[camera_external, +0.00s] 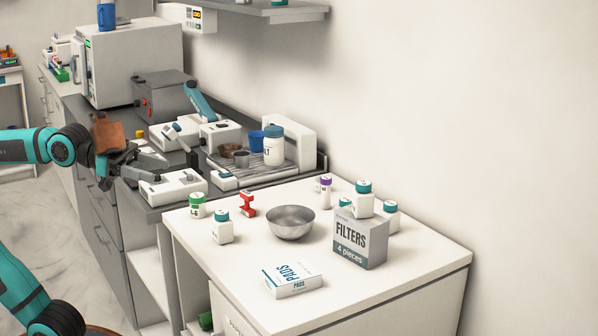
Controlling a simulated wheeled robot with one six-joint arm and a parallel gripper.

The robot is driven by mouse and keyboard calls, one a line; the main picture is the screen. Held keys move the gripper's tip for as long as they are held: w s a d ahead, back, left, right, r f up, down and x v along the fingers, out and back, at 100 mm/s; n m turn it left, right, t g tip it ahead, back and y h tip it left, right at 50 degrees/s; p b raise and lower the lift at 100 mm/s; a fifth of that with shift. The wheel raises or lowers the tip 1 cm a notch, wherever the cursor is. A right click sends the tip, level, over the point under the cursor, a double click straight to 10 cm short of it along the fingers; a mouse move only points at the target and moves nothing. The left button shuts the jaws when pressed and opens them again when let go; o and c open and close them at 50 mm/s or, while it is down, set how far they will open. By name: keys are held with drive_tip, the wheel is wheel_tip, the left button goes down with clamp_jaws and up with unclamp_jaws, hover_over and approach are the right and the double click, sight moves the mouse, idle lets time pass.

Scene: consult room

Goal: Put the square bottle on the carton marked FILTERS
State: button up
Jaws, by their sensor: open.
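The grey and white carton marked FILTERS (360,243) stands upright on the white table. A similar white bottle with a teal cap (222,231) stands on the table's left part. Another teal-capped bottle (391,219) stands behind the carton's right side, and one more (345,204) is mostly hidden behind it. My gripper (146,167) is open over the grey counter at left, well away from the carton and these bottles. I see nothing held between its fingers.
A metal bowl (290,224) stands mid-table, with a PADS box (292,281) in front. A green-capped bottle (197,206), a red object (248,205) and a purple-capped bottle (325,189) stand nearby. The table's front right is clear. Counter devices (180,188) lie close to my gripper.

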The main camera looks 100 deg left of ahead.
drive_tip(key=s+d+f+t, duration=0.1)
drive_tip(key=s+f, duration=0.2)
drive_tip(key=s, duration=0.3)
drive_tip(key=shift+f+m+t+h, duration=0.3)
drive_tip(key=shift+f+t, duration=0.1)
